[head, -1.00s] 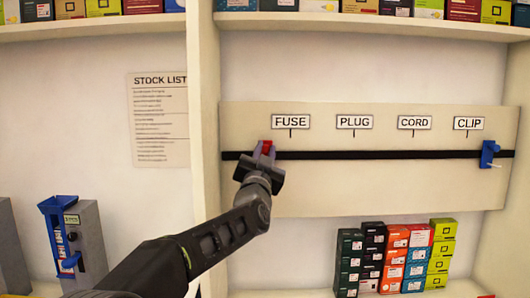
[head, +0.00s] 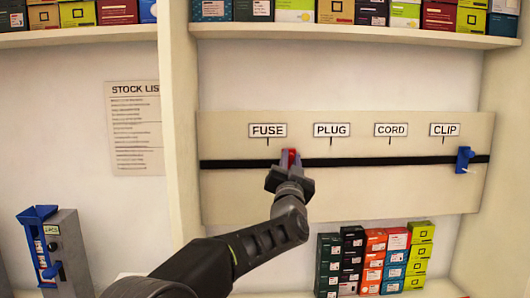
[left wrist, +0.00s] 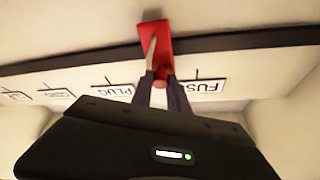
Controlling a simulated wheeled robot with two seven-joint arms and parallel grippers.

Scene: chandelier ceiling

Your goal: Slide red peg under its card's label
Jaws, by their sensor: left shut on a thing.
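The red peg (head: 291,154) sits on the black rail (head: 380,161), right of the FUSE label (head: 267,130) and left of the PLUG label (head: 332,130). My left gripper (head: 288,165) is shut on it and partly hides it in the head view. In the left wrist view the red peg (left wrist: 158,38) with its pale pointer shows beyond the fingers (left wrist: 160,82), between the PLUG label (left wrist: 114,90) and the FUSE label (left wrist: 206,87). The CORD label (head: 391,130) and CLIP label (head: 444,130) are farther right. My right gripper is out of view.
A blue peg (head: 464,160) sits on the rail near its right end, right of the CLIP tick. A stock list (head: 135,127) hangs left of the upright post. A grey and blue dispenser (head: 62,250) stands lower left. Stacked boxes (head: 372,260) stand below the board.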

